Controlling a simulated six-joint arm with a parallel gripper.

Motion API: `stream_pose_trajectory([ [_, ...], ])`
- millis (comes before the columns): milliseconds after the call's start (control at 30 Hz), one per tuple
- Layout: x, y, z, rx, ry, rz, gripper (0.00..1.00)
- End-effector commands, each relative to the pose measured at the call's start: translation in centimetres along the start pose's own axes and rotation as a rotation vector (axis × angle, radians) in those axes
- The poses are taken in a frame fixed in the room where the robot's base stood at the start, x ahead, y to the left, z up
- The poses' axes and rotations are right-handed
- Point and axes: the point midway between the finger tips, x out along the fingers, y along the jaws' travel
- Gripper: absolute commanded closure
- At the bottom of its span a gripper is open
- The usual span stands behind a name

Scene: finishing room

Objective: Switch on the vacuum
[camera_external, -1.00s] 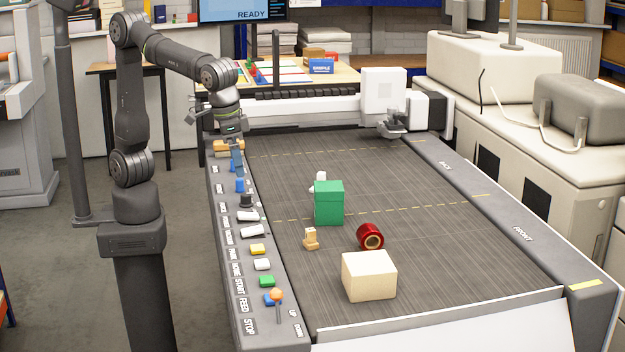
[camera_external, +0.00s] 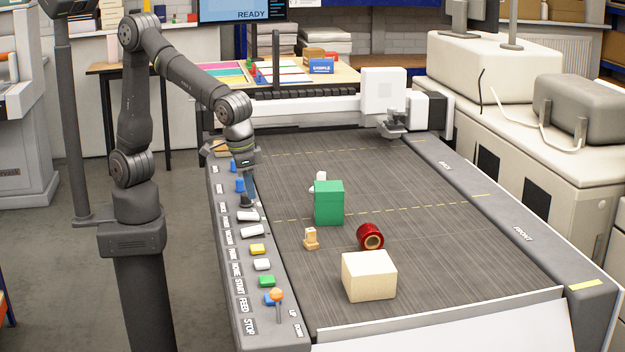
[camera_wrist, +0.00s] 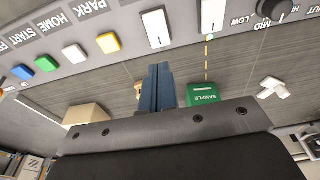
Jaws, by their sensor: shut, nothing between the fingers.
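The control panel (camera_external: 222,238) runs along the left side of the flatbed. It carries two white rocker switches. The nearer rocker (camera_external: 252,231) lies beside a label that seems to read VACUUM, too small to be sure; it also shows in the wrist view (camera_wrist: 156,28). The farther rocker (camera_external: 248,216) is nearer the black knob (camera_external: 246,201), which has LOW, MID and HI marks in the wrist view. I cannot tell either rocker's setting. My gripper (camera_external: 249,180) is shut and empty, above the far part of the panel, apart from both rockers. Its blue fingers (camera_wrist: 156,72) show in the wrist view.
Yellow (camera_external: 257,249), white (camera_external: 262,264) and green (camera_external: 267,281) buttons and an orange-topped stick (camera_external: 277,293) continue along the panel. On the bed stand a green box (camera_external: 329,203), a red roll (camera_external: 370,236) and a cream block (camera_external: 369,276).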

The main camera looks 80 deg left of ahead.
Motion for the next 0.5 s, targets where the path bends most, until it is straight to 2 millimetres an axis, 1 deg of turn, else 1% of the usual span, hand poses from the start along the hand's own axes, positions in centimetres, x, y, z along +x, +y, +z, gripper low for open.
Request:
stream_pose_trajectory([
  [33, 1.3, -0.1, 0.0, 0.000, -0.003, -0.004, 1.00],
  [200, 4.7, -0.1, 0.0, -0.001, -0.002, -0.003, 1.00],
  [333, 6.7, -0.1, 0.0, -0.001, -0.002, -0.003, 1.00],
  [500, 8.0, 0.0, 0.0, -0.001, -0.001, -0.001, 1.00],
])
